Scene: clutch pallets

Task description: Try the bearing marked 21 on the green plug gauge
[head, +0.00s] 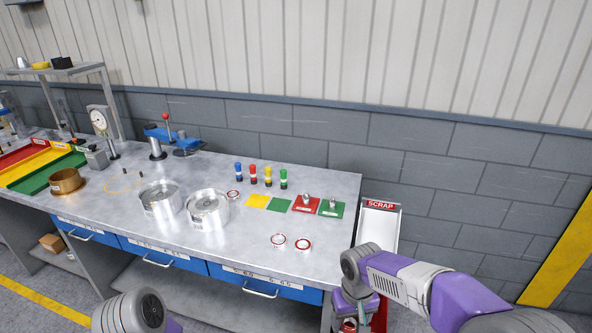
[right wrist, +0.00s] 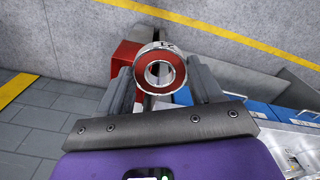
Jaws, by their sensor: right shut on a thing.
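My right gripper (head: 350,312) is low at the bottom of the head view, in front of the bench's right end. It is shut on a bearing, a steel ring with a red face (right wrist: 139,76), held between the two fingers in the right wrist view. Dark marking shows on its rim, but I cannot read it surely.
Two red-faced bearings (head: 291,242) lie near the bench front, another (head: 233,194) by the steel drums (head: 207,210). Red (head: 298,209) and green (head: 325,212) plates with knobs lie near the right edge. A scrap chute (head: 378,220) stands beyond it.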

